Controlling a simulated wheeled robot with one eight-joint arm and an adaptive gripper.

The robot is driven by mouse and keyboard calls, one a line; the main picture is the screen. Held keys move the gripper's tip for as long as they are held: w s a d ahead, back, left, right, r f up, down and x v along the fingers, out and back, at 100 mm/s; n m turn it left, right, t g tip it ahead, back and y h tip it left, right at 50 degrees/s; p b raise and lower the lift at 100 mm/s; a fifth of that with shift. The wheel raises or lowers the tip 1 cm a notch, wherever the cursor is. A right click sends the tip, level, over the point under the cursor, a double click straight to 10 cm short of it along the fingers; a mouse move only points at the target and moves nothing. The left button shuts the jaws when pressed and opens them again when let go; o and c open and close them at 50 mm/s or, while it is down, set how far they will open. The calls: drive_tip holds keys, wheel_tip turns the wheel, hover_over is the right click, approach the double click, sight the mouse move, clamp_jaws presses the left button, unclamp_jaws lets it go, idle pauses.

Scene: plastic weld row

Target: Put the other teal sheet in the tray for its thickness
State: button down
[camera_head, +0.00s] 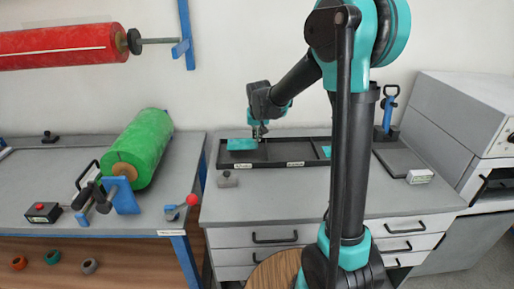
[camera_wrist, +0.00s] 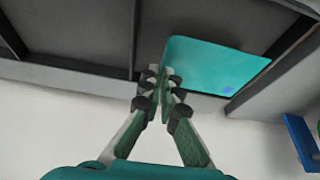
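A teal sheet (camera_head: 242,144) is in the left end compartment of the dark tray rack (camera_head: 284,152) at the back of the grey bench. In the wrist view this sheet (camera_wrist: 212,62) has a small blue mark near one corner. My gripper (camera_head: 259,134) is low over that compartment, at the sheet's right side. In the wrist view my gripper's fingertips (camera_wrist: 160,73) are close together at the sheet's edge; I cannot tell whether they touch or pinch it. Another teal sheet (camera_head: 327,151) shows in a compartment further right, partly hidden behind my arm.
Small labels sit on the rack's front edge. A grey block (camera_head: 228,180) lies in front of it. A blue-handled tool (camera_head: 389,108) stands right, by a grey machine (camera_head: 470,118). A green roll (camera_head: 139,149) lies on the left bench. The bench front is mostly clear.

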drive_tip(key=shift+f, duration=2.6)
drive_tip(key=c, duration=1.7)
unclamp_jaws()
drive_tip(key=shift+f, duration=0.1)
drive_tip(key=v, duration=1.2)
